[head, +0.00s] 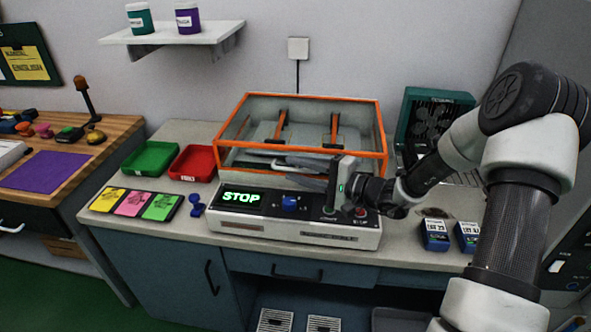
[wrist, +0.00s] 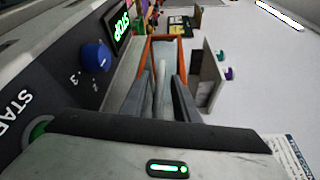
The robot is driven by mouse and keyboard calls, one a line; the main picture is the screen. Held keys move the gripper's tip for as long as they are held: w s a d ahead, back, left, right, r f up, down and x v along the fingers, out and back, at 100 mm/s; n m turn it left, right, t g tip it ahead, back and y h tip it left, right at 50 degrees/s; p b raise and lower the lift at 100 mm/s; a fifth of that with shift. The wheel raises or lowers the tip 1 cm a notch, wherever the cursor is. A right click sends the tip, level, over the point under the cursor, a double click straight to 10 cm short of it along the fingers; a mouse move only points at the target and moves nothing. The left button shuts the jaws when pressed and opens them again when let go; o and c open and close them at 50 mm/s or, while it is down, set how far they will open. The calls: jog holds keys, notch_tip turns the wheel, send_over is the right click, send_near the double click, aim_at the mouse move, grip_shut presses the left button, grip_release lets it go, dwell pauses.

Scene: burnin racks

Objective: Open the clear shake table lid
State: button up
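The clear lid (head: 312,150) with orange edges sits down over the shake table (head: 290,228), whose front panel shows a green STOP display, a blue knob and buttons. A pale handle bar (head: 283,165) is at the lid's front. My gripper (head: 303,166) is at the front of the lid, just above the panel, with its fingers pointing left. In the wrist view, my fingers (wrist: 160,92) are apart, with a pale bar between them that looks like the handle. I cannot tell if they touch it. The orange edge also shows ahead in the wrist view (wrist: 166,37).
Green (head: 150,159) and red (head: 192,162) trays stand left of the shake table. Coloured cards (head: 135,203) lie in front of them. Small blue boxes (head: 434,236) and a dark green rack unit (head: 432,115) are on the right. A wall shelf (head: 172,38) holds two jars.

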jog(key=shift+w+a, duration=0.2)
jog(key=shift+a, duration=0.05)
grip_shut()
